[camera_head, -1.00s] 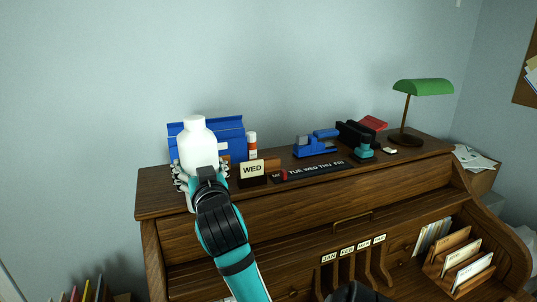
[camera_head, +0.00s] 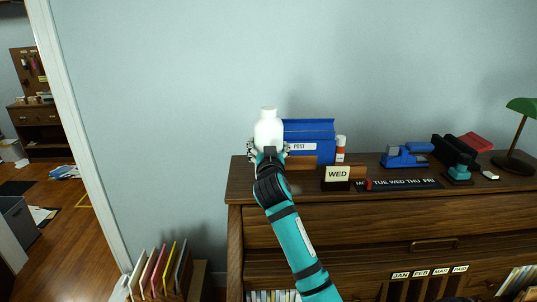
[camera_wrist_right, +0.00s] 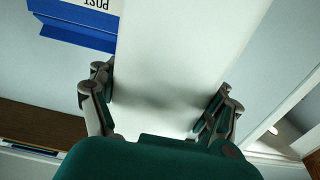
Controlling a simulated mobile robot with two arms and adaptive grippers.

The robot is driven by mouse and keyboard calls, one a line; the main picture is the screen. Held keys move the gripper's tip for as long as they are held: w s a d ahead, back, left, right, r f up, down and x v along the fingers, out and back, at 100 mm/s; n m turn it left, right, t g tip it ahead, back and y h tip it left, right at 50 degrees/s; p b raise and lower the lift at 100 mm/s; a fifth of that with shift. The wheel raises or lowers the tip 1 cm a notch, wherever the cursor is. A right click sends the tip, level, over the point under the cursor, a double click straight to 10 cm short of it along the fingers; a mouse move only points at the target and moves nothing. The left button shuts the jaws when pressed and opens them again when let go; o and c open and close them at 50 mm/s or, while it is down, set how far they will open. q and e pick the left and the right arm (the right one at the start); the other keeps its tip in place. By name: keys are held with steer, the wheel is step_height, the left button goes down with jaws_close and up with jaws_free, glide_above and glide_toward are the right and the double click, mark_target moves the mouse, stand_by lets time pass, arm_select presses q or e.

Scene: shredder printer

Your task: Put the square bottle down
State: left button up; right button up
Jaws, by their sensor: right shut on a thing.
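The white square bottle (camera_head: 268,129) is upright at the left end of the desk top (camera_head: 238,186) in the head view, in front of the wall. My right gripper (camera_head: 270,150) is shut on it, with fingers on both sides. In the right wrist view the bottle (camera_wrist_right: 180,60) fills the middle between the fingertips of my gripper (camera_wrist_right: 160,98). The bottle's base is hidden behind my gripper and arm, so I cannot tell whether it touches the desk. My left gripper is out of view.
A blue POST box (camera_head: 312,133) stands just right of the bottle, then a white and orange tube (camera_head: 340,149) and a WED calendar block (camera_head: 337,174). A blue stapler-like item (camera_head: 404,157) and a green lamp (camera_head: 522,107) are farther right. Floor lies left of the desk.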

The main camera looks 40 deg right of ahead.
step_height(320, 180, down, 2)
steer(key=shift+f+p, duration=0.15)
steer(key=shift+p, duration=0.4)
steer(key=shift+s+f, duration=0.1)
steer(key=shift+f, duration=0.35)
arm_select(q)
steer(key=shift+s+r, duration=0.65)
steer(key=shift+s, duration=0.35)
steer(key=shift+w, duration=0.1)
arm_select(e)
steer(key=shift+f, duration=0.15)
steer(key=o, duration=1.7)
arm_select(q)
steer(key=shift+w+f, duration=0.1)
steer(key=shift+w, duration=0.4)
